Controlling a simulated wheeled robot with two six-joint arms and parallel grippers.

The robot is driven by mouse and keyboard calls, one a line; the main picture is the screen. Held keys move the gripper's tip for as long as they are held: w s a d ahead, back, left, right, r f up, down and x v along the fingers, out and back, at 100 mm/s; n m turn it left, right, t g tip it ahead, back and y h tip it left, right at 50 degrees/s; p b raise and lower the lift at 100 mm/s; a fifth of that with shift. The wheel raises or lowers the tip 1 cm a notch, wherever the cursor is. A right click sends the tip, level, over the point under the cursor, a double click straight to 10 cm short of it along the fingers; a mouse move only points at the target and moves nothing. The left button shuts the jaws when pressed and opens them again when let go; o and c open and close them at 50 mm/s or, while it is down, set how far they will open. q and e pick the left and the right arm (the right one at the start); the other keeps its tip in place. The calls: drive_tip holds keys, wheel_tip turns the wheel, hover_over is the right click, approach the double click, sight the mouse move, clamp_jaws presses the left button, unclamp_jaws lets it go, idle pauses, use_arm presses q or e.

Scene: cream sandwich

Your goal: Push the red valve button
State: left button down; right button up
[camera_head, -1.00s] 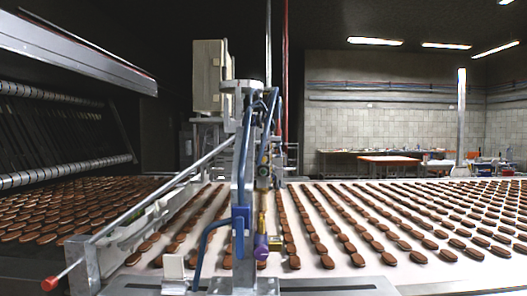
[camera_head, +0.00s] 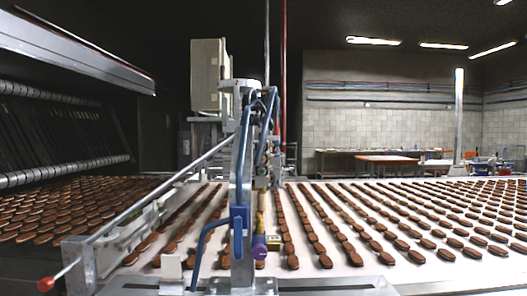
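A small red knob (camera_head: 46,284) sits on the end of a thin metal rod at the lower left, beside a grey metal bracket (camera_head: 78,265). It is the only red, button-like part I can make out near the machine; I cannot tell for certain that it is the valve button. A round purple knob (camera_head: 259,247) is on the upright post (camera_head: 241,190) in the middle, with brass fittings above it and blue hoses around. Neither of my grippers is in view.
A wide white conveyor belt (camera_head: 345,270) carries rows of brown biscuits to the right. A dark rack with more biscuits stands at the left. A long diagonal metal bar (camera_head: 165,187) crosses above the belt's left edge. Tables stand far back by the tiled wall.

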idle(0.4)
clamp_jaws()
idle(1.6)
